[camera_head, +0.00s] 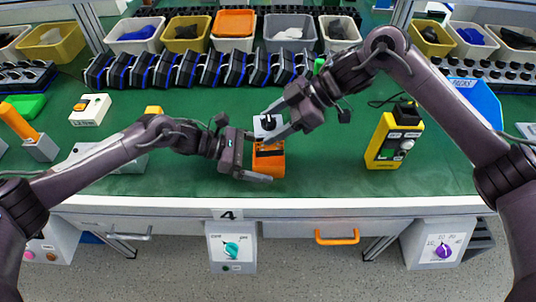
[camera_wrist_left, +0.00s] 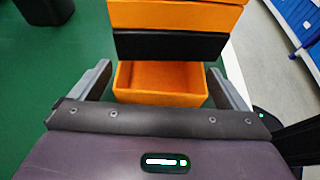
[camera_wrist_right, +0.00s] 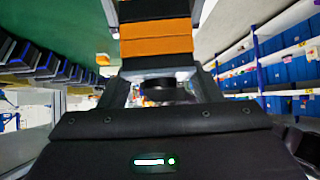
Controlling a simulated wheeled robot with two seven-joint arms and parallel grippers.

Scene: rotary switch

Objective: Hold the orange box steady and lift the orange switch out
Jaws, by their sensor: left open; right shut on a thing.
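The orange box (camera_head: 268,165) stands near the table's front edge. In the left wrist view its open orange cavity (camera_wrist_left: 160,85) shows below black and orange bands. My left gripper (camera_head: 258,158) is open, with its fingers on either side of the box; I cannot tell whether they touch it. My right gripper (camera_head: 272,127) comes from above right and is shut on the orange switch, whose white face with a black knob (camera_head: 268,121) shows above the box. In the right wrist view the black knob (camera_wrist_right: 168,90) sits between the fingers, partly hidden.
A row of dark devices (camera_head: 200,68) and several bins line the back. The green table between the box and the yellow device is clear.

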